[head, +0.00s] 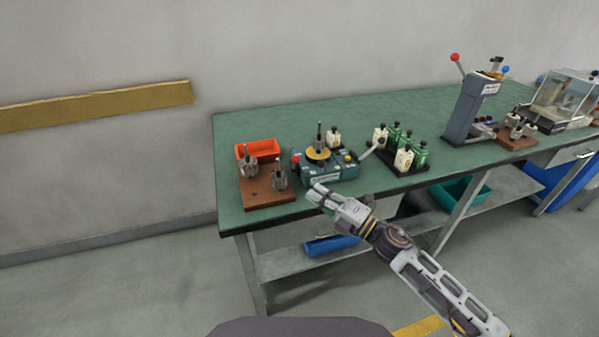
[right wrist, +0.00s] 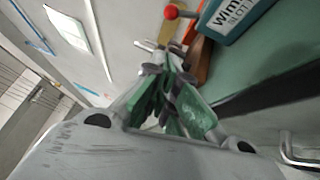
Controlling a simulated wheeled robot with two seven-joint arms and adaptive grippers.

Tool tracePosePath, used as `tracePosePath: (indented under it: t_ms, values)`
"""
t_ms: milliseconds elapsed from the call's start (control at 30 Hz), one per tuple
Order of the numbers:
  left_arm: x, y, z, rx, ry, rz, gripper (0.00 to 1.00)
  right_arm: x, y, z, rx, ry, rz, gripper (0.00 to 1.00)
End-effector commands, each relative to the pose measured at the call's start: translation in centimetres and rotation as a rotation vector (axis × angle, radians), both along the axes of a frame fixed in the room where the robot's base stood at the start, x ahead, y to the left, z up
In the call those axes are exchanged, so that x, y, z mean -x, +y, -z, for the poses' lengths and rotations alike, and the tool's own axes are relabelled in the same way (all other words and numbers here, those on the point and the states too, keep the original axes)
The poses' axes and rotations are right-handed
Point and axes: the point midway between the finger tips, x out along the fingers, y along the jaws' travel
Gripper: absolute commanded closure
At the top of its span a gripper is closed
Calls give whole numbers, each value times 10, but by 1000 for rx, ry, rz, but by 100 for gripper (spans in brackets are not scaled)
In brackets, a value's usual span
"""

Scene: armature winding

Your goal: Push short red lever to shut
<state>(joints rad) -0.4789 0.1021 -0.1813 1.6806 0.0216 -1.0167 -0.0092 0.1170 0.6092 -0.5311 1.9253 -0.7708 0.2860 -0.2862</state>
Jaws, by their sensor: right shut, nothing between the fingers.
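The short red lever (head: 296,160) has a red ball and sits at the left end of the teal winding machine (head: 328,172) on the green bench. In the right wrist view the red-balled lever (right wrist: 172,12) sticks out from the teal box (right wrist: 236,18), near the top edge. My right gripper (head: 316,194) is shut and empty in front of the bench's front edge, below and a little right of the lever, apart from it. In the right wrist view its fingertips (right wrist: 167,60) come together below the red ball. My left gripper is out of view.
A wooden block with metal armatures (head: 266,192) and an orange bin (head: 258,149) stand left of the machine. To its right are a long lever with a pale knob (head: 373,150), green and cream bottles (head: 404,158) and a press (head: 470,105). The bench (head: 270,127) is clear behind.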

Motion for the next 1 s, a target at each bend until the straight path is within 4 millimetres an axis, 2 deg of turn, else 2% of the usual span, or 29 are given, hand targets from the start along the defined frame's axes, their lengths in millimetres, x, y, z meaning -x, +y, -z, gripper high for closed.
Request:
tracePosePath:
  t_ms: [233,767,1000]
  values:
    - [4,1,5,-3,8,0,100,-12,15,-4,0,-2,0,100]
    - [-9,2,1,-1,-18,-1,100,-38,49,-11,1,-2,-1,100]
    - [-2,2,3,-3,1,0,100,-57,51,-14,1,-2,1,100]
